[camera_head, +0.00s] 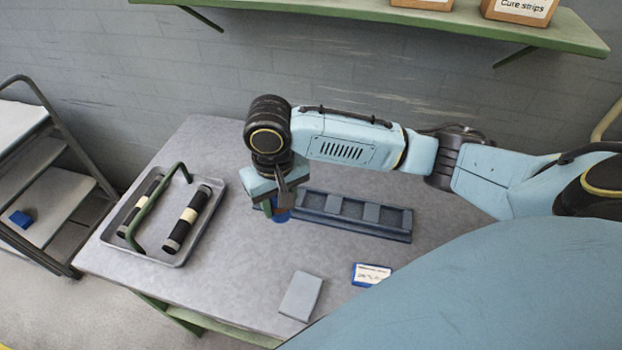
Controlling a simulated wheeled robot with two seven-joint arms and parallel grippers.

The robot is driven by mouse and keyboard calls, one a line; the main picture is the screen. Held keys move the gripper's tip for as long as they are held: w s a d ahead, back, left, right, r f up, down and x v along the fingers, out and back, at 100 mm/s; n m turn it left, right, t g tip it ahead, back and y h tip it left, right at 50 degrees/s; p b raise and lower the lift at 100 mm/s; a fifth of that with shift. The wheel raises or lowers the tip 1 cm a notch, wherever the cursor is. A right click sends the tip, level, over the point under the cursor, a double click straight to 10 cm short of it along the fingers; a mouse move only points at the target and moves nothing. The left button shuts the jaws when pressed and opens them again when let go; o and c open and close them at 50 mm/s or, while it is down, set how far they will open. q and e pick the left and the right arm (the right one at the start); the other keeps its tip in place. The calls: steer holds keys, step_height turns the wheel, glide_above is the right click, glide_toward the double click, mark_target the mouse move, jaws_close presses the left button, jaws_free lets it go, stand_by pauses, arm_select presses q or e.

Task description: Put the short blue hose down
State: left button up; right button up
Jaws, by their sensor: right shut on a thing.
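My right gripper (273,207) reaches in from the right and points down over the table. It is shut on the short blue hose (281,216), of which only a small blue part shows below the jaws. The rest of the hose is hidden by the gripper. The hose is at the left end of a dark blue-grey slotted rack (398,233). I cannot tell whether the hose touches the rack or the table. My left gripper is not in view.
On the table's left, a grey tray (206,223) with a green handle holds two black rollers with cream bands. A grey block (300,296) and a blue-and-white labelled box (371,274) lie in front. The table is clear between tray and block. A green shelf (450,22) hangs behind.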

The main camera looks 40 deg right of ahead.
steer(key=f, duration=0.7)
steer(key=f+b, duration=0.1)
steer(key=f, duration=0.2)
steer(key=shift+s+a+f, duration=0.2)
steer(key=shift+s+f, duration=0.05)
steer(key=shift+f, duration=0.1)
steer(key=shift+f, duration=0.15)
steer(key=o, duration=1.1)
